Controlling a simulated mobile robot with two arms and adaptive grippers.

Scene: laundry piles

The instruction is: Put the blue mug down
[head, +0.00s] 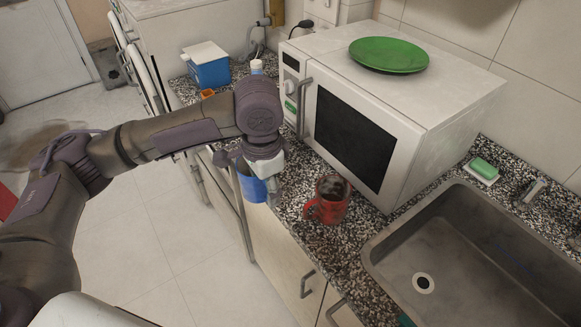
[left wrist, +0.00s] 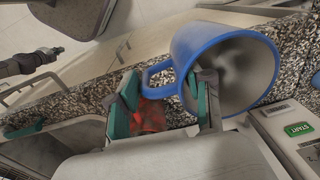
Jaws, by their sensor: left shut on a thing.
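The blue mug (head: 252,187) hangs under my left gripper (head: 262,165) in the head view, at the front edge of the speckled counter. The gripper is shut on it at the handle side and partly covers it. In the left wrist view the mug (left wrist: 225,65) is tilted, its open mouth showing a grey inside, and its handle is at the fingers (left wrist: 165,98). I cannot tell whether the mug touches the counter.
A red mug (head: 328,199) stands on the counter (head: 290,222) to the right of the gripper. A white microwave (head: 440,135) with a green plate (head: 389,55) is behind it. The sink (head: 475,255) lies right. A blue box (head: 209,72) stands at the far left.

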